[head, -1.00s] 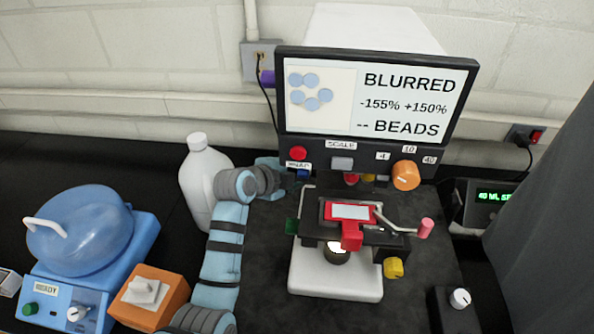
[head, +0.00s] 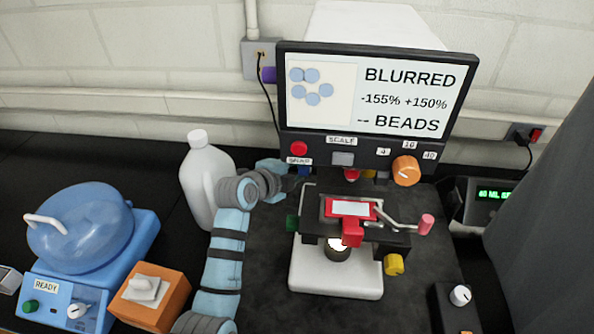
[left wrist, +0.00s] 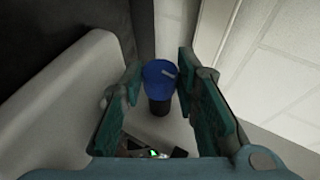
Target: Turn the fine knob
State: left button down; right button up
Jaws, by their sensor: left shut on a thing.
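A blue knob (left wrist: 158,75) with a white mark sits on a dark shaft between the teal fingers of my left gripper (left wrist: 161,68) in the left wrist view. My left gripper is shut on it. In the head view my left gripper (head: 294,181) is left of the microscope stage (head: 320,234), below the monitor; its fingertips and the held knob are hard to make out there. The monitor (head: 415,100) reads BLURRED, -155% +150%, -- BEADS, beside a picture of several blue discs. My right gripper is not in view.
A white jug (head: 201,185) stands close behind my left arm. A green knob (head: 291,223), a yellow knob (head: 394,264) and a pink-handled lever (head: 426,224) surround the stage. An orange dial (head: 406,170) is on the monitor panel. A blue domed machine (head: 82,232) is at left.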

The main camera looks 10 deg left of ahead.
pick_arm(q)
jog(key=shift+s+f+m+t+h+b, duration=0.1)
jog(key=shift+f+m+t+h+b, duration=0.2)
jog(key=shift+t+b, duration=0.75)
jog(key=shift+w+f+m+t+h+b, duration=0.15)
jog(key=shift+m+t+b, duration=0.2)
jog(key=shift+t+b, duration=0.7)
jog(key=shift+s+f+m+t+h+b, duration=0.25)
jog(key=shift+t+b, duration=0.35)
jog(key=shift+b, duration=0.8)
jog(key=shift+w+r, duration=0.1)
jog(key=shift+r, duration=0.05)
jog(key=c, duration=1.2)
grip_release()
jog(key=shift+r, duration=0.1)
jog(key=shift+c, duration=0.2)
jog(key=v, duration=1.2)
